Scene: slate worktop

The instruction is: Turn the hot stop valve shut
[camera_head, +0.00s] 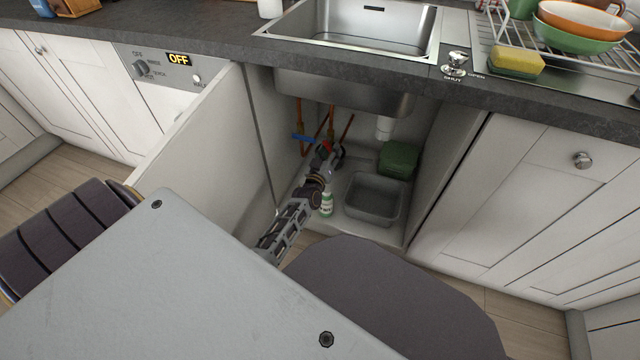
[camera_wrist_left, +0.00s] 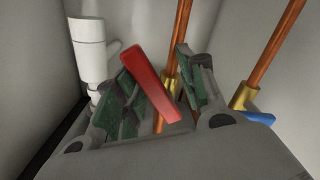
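The hot stop valve shows as a red lever handle (camera_wrist_left: 148,80) in the left wrist view, slanting across a copper pipe. In the head view only a small bit of the red lever (camera_head: 325,147) shows inside the open sink cabinet. My left gripper (camera_head: 330,156) reaches into the cabinet at the valve. In the left wrist view its two green-padded fingers (camera_wrist_left: 158,95) stand apart, with the red lever between them. I cannot tell whether either pad touches it. My right gripper is not in view.
A blue valve handle (camera_head: 302,138) on another copper pipe is close by on the left. A grey basin (camera_head: 372,197), a green box (camera_head: 398,159) and a green-and-white bottle (camera_head: 326,205) stand in the cabinet. The open cabinet door (camera_head: 210,145) borders my arm on the left.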

